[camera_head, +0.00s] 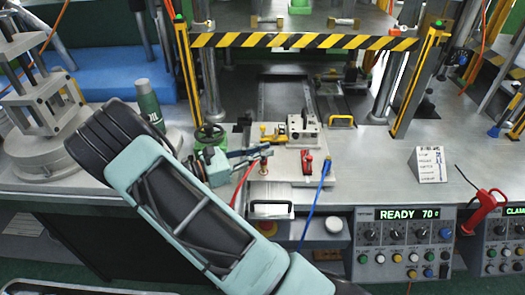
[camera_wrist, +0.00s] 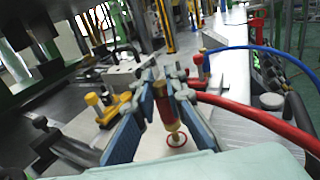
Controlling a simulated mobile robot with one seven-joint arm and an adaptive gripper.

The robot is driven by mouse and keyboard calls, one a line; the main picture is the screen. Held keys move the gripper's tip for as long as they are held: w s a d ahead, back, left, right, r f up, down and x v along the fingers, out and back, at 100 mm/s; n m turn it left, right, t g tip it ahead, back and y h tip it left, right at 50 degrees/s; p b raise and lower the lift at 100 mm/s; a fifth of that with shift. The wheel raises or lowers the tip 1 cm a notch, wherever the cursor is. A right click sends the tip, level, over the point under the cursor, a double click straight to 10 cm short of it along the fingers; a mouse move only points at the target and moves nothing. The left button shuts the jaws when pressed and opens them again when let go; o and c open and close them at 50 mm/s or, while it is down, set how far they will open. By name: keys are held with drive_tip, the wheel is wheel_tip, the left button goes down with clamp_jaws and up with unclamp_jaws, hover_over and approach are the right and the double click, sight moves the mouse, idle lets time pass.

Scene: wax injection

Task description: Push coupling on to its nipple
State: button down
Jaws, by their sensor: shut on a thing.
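My gripper (camera_wrist: 166,100) is shut on a brass and red coupling (camera_wrist: 165,108) held upright between its blue-padded fingers. In the head view, my gripper (camera_head: 264,155) is over the left part of the fixture plate (camera_head: 285,168). A pale brass nipple (camera_wrist: 175,136) shows below the coupling, inside a red ring on the plate. The coupling's lower end looks in line with the nipple and very close to it; I cannot tell whether they touch. A red hose (camera_wrist: 250,115) runs from near the gripper to the right; it also shows in the head view (camera_head: 241,184).
Yellow clamp parts (camera_wrist: 112,106) stand close left. The bench (camera_head: 370,165) to the right is mostly clear.

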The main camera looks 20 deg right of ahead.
drive_tip(key=shift+f+b, duration=0.8)
drive_tip(key=shift+f, duration=0.45)
drive_tip(key=c, duration=1.9)
unclamp_jaws()
drive_tip(key=s+a, duration=0.1)
drive_tip(key=a, duration=1.1)
drive_tip(key=shift+r, duration=0.1)
